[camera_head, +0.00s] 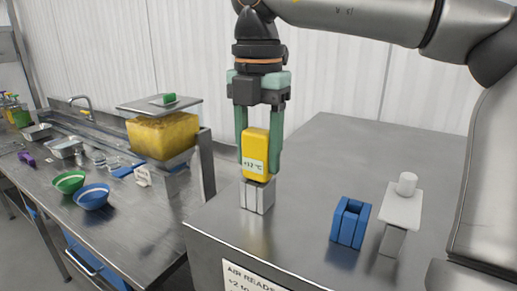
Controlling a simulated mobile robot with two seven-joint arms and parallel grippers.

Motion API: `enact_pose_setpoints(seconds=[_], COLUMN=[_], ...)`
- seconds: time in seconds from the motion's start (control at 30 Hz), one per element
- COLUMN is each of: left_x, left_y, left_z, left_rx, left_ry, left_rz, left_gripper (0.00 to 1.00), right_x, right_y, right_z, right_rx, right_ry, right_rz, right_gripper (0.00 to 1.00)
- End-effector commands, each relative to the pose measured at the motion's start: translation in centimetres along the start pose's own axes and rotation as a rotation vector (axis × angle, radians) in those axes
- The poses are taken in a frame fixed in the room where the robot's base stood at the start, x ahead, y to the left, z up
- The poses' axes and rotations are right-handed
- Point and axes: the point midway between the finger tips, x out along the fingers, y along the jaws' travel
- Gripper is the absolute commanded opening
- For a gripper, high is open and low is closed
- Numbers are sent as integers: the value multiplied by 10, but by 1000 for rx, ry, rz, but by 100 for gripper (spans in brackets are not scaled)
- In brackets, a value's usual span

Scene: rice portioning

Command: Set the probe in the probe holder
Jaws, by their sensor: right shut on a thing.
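The yellow probe (256,148) is upright, with a white label reading about +12 °C. My right gripper (259,160) points straight down and is shut on it, one green finger on each side. The probe's lower end meets the top of a small grey block-shaped holder (257,197) on the steel table. I cannot tell whether it is inside the holder or just above it. A blue open-topped holder (350,222) stands empty to the right. My left gripper is not in view.
A white stand with a small white cylinder (407,184) is right of the blue holder. A sign (250,277) hangs on the table front. The left counter holds a yellow-filled dispenser (163,136), a green bowl (69,182) and a blue bowl (92,196). The table's back is clear.

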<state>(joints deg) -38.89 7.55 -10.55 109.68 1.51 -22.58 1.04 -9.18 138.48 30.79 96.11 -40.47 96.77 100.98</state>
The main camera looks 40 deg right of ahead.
Motion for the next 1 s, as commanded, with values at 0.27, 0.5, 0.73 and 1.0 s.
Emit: enact_pose_setpoints(seconds=[0.27, 0.5, 0.73, 1.0], left_x=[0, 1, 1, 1], left_y=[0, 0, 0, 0], left_z=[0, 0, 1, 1], left_rx=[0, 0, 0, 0], left_ry=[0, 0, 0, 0], left_rz=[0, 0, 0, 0], left_gripper=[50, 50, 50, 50], right_x=[0, 2, 4, 5], right_y=[0, 0, 0, 0], right_z=[0, 0, 0, 0], right_rx=[-1, -1, -1, -1], right_ry=[0, -1, 0, 1], right_rz=[1, 0, -1, -3], right_gripper=[0, 0, 0, 62])
